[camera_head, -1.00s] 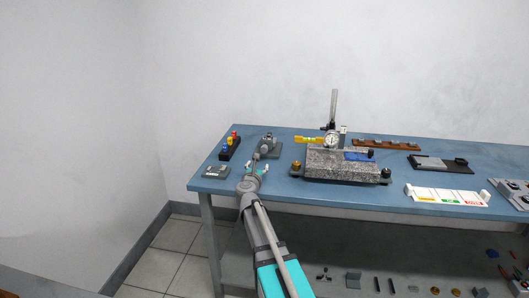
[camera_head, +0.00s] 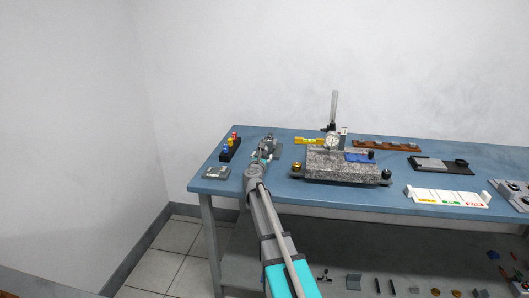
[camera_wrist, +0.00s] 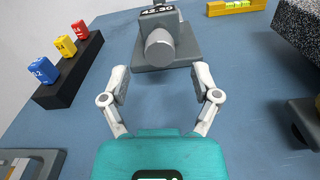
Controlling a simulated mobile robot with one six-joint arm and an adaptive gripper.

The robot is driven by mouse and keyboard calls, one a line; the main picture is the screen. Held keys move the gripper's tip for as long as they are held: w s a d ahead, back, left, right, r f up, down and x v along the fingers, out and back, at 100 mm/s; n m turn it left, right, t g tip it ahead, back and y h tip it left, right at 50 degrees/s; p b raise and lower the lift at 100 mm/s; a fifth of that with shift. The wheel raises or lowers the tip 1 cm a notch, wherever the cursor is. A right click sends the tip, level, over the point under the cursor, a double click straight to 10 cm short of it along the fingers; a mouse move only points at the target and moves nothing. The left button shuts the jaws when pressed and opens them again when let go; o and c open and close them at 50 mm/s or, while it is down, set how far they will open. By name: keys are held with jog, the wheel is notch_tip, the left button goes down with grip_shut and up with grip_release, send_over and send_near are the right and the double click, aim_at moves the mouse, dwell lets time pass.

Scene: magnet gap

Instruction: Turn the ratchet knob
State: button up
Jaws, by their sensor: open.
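The ratchet knob (camera_wrist: 160,48) is a grey cylinder facing my gripper in the wrist view, on a grey device with a "42.50" readout (camera_wrist: 158,10). The device stands on a dark grey base (camera_wrist: 185,50). In the head view the device (camera_head: 270,140) is at the back left of the bench, partly hidden by my arm. My gripper (camera_wrist: 160,74) is open and empty, its two fingers spread just short of the knob, one to each side. In the head view my gripper (camera_head: 264,158) is small and partly merged with the device.
A black rack (camera_wrist: 70,75) with blue, yellow and red numbered blocks stands left. A grey gauge piece (camera_head: 216,172) lies at the front left. The granite plate (camera_head: 340,163) with a dial indicator (camera_head: 332,141) stands right. A yellow level (camera_head: 309,140) lies behind. Blue bench top (camera_wrist: 245,90) is free between.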

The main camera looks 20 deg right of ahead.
aim_at(264, 152)
jog(key=shift+x, duration=2.35)
grip_shut()
